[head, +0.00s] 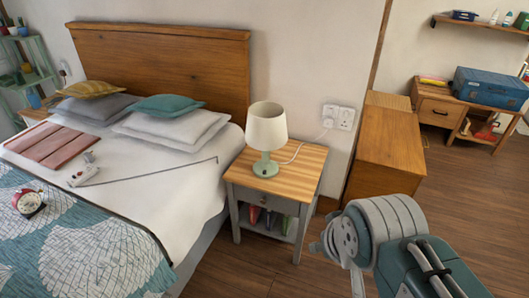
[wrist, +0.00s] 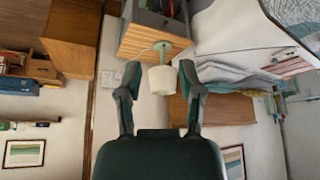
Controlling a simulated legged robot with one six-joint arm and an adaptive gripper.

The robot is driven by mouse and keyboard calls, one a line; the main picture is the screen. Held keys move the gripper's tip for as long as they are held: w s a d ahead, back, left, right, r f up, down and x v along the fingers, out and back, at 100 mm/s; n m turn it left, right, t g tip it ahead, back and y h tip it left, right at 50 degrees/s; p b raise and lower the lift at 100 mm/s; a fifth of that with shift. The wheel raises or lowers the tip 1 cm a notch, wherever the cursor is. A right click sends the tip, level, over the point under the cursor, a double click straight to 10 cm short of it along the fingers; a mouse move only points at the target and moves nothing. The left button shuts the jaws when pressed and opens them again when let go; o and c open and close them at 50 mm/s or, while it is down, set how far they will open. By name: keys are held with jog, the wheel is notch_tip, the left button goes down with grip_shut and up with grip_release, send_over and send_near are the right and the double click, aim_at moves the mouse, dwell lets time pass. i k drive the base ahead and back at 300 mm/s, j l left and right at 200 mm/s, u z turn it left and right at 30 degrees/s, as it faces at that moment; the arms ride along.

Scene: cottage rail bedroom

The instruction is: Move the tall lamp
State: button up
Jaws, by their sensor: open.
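The lamp (head: 266,128) has a cream shade and a pale green base. It stands upright on the wooden top of the bedside table (head: 305,166), and a white cord runs from it to the wall socket. In the wrist view, which is upside down, the lamp (wrist: 165,79) appears between the fingers of my gripper (wrist: 159,74). My gripper is open, with nothing held. The lamp looks some distance beyond the fingertips, with no contact visible. In the head view my arm is at the lower right, and the fingers cannot be made out.
The bed (head: 190,160) is left of the table, with pillows, a red clock (head: 28,202) and a thin dark stick on it. A wooden cabinet (head: 385,145) stands to the right. The wall socket (head: 338,117) is behind the table. Wooden floor (head: 460,210) is open at right.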

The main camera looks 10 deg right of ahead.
aim_at(272, 168)
jog(key=i+u, duration=0.1)
jog(key=u, duration=0.35)
jog(key=i+l+u, duration=0.1)
jog(key=u, duration=0.35)
jog(key=i+l+u, duration=0.1)
jog(key=u, duration=0.35)
jog(key=i+l+u, duration=0.1)
jog(key=l, duration=0.35)
jog(key=i+l+u, duration=0.15)
jog(key=l, duration=0.25)
jog(key=i+l+u, duration=0.1)
jog(key=l, duration=0.4)
jog(key=i+l+u, duration=0.15)
jog(key=l, duration=0.3)
jog(key=i, duration=0.05)
